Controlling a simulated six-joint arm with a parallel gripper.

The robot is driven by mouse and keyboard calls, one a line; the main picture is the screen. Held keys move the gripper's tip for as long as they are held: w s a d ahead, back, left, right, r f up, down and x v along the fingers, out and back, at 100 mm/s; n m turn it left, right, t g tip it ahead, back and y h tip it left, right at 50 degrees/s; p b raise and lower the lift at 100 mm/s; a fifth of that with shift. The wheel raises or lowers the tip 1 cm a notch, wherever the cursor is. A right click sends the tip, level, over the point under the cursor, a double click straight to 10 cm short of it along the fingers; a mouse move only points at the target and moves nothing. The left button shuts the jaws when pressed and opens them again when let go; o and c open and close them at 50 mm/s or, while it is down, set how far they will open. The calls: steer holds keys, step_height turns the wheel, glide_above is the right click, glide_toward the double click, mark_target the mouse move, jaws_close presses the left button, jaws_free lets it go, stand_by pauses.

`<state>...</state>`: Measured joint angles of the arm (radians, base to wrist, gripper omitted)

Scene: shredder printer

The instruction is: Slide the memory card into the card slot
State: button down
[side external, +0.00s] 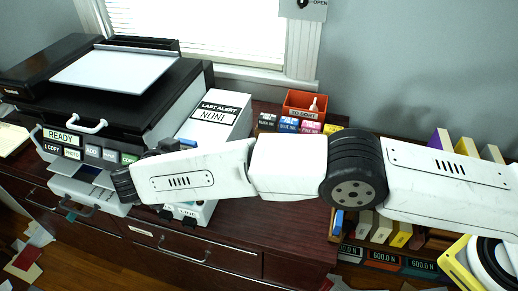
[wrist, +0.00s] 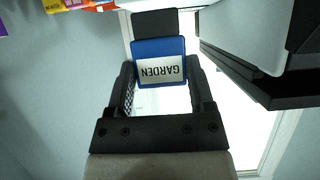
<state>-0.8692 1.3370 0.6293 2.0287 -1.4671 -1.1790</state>
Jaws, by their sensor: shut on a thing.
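The memory card (wrist: 158,64) is blue with a white label that reads GARDEN, upside down in the wrist view. My gripper (wrist: 158,78) is shut on it, with one dark finger at each side. The card's far end meets a dark block in that view. In the side view my gripper (side external: 160,148) is in front of the printer's right side and the white box, with a small blue patch at its tip. I cannot make out the card slot in either view.
The black printer (side external: 150,85) has a READY panel. An orange bin (side external: 304,106) and several colour-labelled ink boxes stand behind my arm. Shelved boxes (side external: 400,234) stand at the right. The dark cabinet top (side external: 270,222) is clear in front.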

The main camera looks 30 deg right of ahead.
steer(key=shift+f, duration=2.05)
steer(key=shift+f, duration=1.75)
jaws_free()
